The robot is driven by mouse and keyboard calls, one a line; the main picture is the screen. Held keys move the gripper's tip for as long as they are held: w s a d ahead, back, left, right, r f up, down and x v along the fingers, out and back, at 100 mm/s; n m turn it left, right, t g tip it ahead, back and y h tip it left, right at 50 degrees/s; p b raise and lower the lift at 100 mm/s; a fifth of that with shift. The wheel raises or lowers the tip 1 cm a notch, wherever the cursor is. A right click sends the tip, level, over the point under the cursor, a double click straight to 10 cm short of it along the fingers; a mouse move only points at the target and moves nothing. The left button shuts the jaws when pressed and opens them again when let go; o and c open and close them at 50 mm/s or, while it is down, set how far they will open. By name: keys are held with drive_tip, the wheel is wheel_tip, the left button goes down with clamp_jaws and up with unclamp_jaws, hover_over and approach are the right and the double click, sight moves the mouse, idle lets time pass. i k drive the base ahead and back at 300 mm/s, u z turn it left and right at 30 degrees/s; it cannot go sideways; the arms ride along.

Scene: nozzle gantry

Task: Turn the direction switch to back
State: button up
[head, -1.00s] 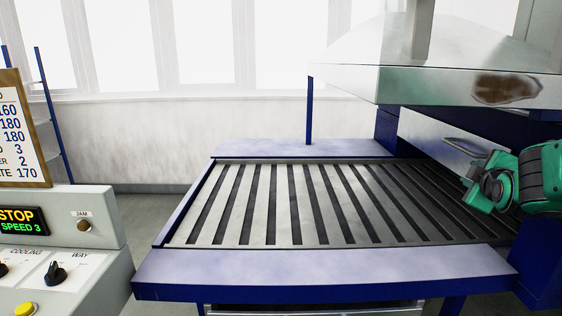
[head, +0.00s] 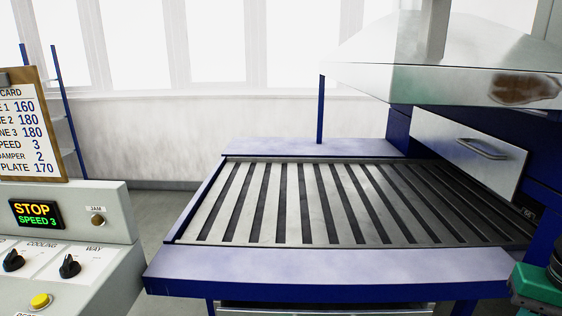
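The direction switch is the black knob (head: 69,266) under the label WAY, on the white panel of the grey control box (head: 128,262) at the lower left of the head view. I cannot read marks around it, so its setting is unclear. A lit display (head: 36,214) above it reads STOP and SPEED 3. My gripper is out of view. Only a green and dark part of my arm shows at the lower right edge, far from the switch.
A COOLING knob (head: 13,260), a yellow button (head: 40,300) and a JAM lamp (head: 98,220) are close to the switch. A settings card (head: 25,130) stands behind the box.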

sight(69, 269)
drive_tip(key=u, duration=1.75)
